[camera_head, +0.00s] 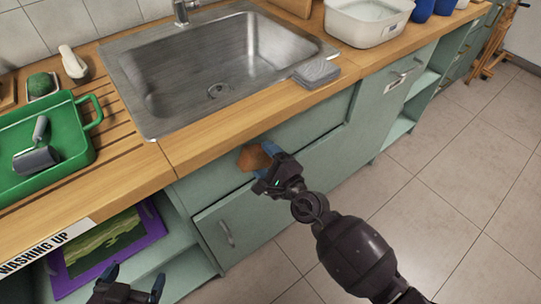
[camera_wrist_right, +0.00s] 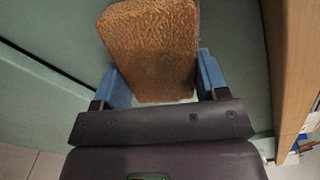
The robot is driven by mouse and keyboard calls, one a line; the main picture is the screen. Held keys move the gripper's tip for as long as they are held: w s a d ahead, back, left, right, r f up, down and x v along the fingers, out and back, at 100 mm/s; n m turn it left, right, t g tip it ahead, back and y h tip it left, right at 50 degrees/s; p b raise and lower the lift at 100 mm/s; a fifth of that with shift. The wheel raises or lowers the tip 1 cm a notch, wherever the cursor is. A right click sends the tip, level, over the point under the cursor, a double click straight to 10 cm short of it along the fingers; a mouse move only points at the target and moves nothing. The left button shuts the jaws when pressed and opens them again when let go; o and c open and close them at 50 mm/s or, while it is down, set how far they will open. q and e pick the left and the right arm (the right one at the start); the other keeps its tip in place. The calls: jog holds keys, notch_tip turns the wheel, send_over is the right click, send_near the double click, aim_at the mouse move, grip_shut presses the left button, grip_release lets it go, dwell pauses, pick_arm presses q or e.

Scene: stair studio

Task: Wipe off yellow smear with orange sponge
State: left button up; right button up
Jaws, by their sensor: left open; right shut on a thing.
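The orange sponge (camera_head: 254,157) is in my right gripper (camera_head: 268,157), in front of the green cabinet face just below the counter edge. In the right wrist view the sponge (camera_wrist_right: 152,45) sits between the two blue fingers of the right gripper (camera_wrist_right: 165,80), which is shut on it. The sponge is close to the green panel; I cannot tell whether it touches. My left gripper (camera_head: 131,276) is open and empty at the lower left, in front of the open shelf. No yellow smear can be made out in either view.
A steel sink (camera_head: 215,75) is set in the wooden counter (camera_head: 215,133). A grey sponge-like block (camera_head: 316,73) lies at its right. A green tray (camera_head: 75,158) with a roller stands at left. A white tub (camera_head: 366,22) stands at the back right.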

pick_arm(q)
jog(key=shift+w+r+p, duration=0.2)
jog(key=shift+r+p, duration=0.1)
jog(key=shift+r, duration=0.3)
pick_arm(e)
jog(key=shift+v, duration=3)
jog(key=shift+s, duration=0.1)
pick_arm(q)
jog(key=shift+w+r, duration=0.1)
jog(key=shift+r, duration=0.15)
pick_arm(e)
jog(key=shift+v, duration=1.4)
jog(key=shift+r, duration=0.15)
